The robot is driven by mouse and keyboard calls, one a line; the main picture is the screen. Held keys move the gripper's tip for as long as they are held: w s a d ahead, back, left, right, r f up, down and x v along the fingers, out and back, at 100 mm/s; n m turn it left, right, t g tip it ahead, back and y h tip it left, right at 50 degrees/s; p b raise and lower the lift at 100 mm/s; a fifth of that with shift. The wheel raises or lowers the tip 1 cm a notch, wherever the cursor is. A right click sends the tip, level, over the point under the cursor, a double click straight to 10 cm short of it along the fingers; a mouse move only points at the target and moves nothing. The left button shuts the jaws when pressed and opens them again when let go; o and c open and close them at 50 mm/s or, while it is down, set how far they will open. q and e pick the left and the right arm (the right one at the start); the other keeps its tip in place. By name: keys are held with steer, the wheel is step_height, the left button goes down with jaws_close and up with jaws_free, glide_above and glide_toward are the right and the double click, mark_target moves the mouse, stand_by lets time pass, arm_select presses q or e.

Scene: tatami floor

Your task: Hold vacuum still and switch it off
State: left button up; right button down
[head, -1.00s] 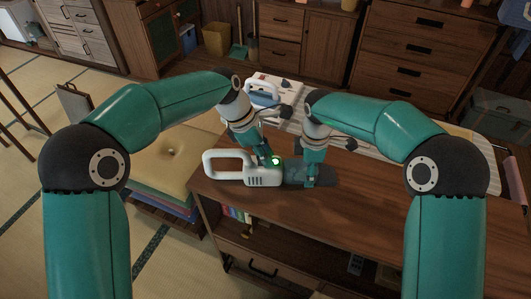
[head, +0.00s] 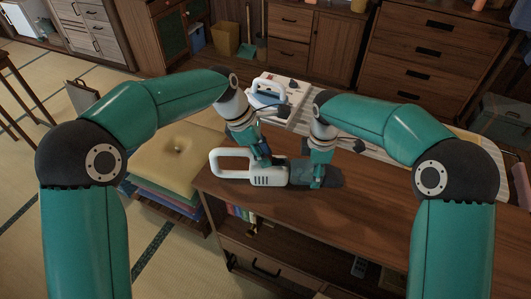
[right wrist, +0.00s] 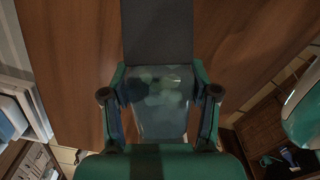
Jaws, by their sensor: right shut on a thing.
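The handheld vacuum (head: 267,181) lies on the wooden cabinet top, its white loop handle to the left and its dark nozzle to the right. My right gripper (head: 316,183) is shut across its clear dust bin, which also shows between the fingers in the right wrist view (right wrist: 158,100). Inside the bin are blurred greenish lumps. My left gripper (head: 263,161) is at the top of the white body, close to or touching it. Its fingertips are too small and partly hidden to tell open from shut. No green light shows on the vacuum; the left gripper may cover that spot.
The cabinet top (head: 420,215) is clear to the right of the vacuum. A stack of cushions (head: 175,160) stands to the left. An ironing board with a blue-and-white iron (head: 267,92) is behind the arms. Drawers line the back.

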arm_select(q)
steer(key=shift+o, duration=0.5)
steer(key=shift+r, duration=0.15)
steer(key=v, duration=1.1)
steer(key=shift+a+r, duration=0.2)
steer(key=shift+r, duration=0.05)
arm_select(e)
steer(key=shift+c, duration=1.1)
jaws_free()
